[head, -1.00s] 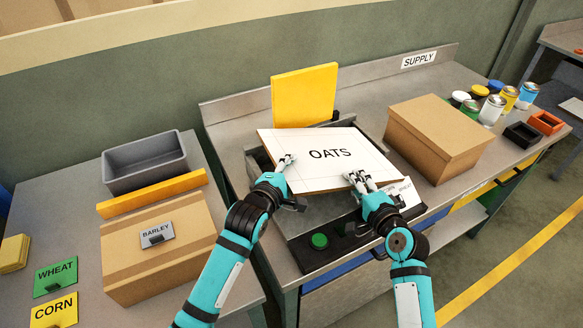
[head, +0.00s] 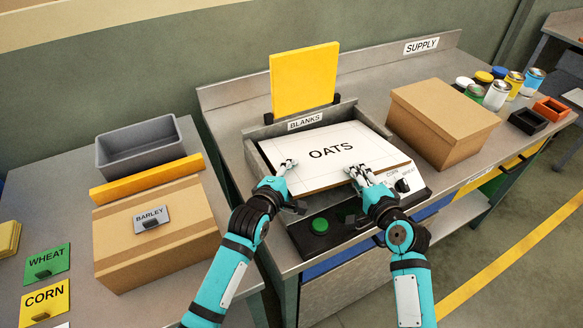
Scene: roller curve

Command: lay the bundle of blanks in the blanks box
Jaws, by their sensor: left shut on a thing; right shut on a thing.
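The bundle of blanks (head: 325,171) is a flat white stack with OATS printed on top. My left gripper (head: 287,166) is shut on the bundle's left front part. My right gripper (head: 360,175) is shut on its right front part. Whether the bundle rests on the box floor is hidden beneath it.
A yellow panel (head: 304,80) stands behind the box. A cardboard box (head: 445,118) is close on the right. In front are a green button (head: 320,225) and a dial (head: 402,186). A BARLEY carton (head: 155,240) and grey bin (head: 140,150) stand on the left table.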

